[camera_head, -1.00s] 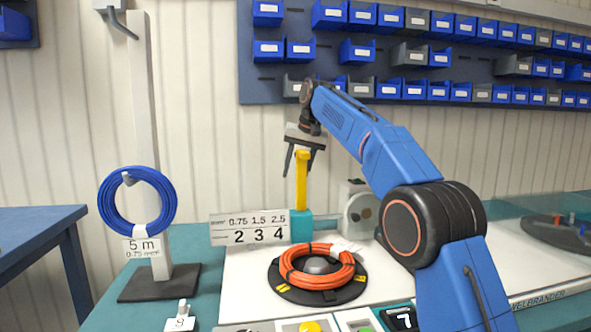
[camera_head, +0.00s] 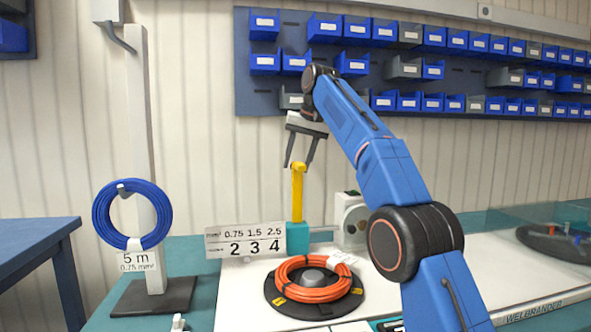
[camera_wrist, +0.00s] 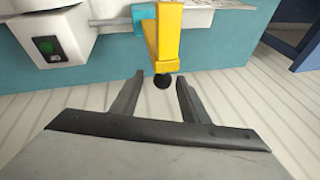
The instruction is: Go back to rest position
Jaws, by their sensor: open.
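My gripper (camera_head: 302,150) is open and empty. In the head view it hangs fingers down just above the yellow post (camera_head: 297,190), which stands on a teal block (camera_head: 297,238). In the wrist view the two fingers of my gripper (camera_wrist: 157,84) are spread apart, with the yellow lever-like part (camera_wrist: 163,38) and its black knob beyond them. An orange cable coil (camera_head: 313,295) lies on a black round turntable below. A blue cable coil (camera_head: 104,222) hangs on a stand at the left, above a "5 m" label.
A sign with numbers (camera_head: 243,231) stands left of the teal block. A white box (camera_head: 352,222) stands right of it. Blue and grey bins (camera_head: 409,103) fill the wall panel behind the arm. A blue table (camera_head: 35,240) is at the far left.

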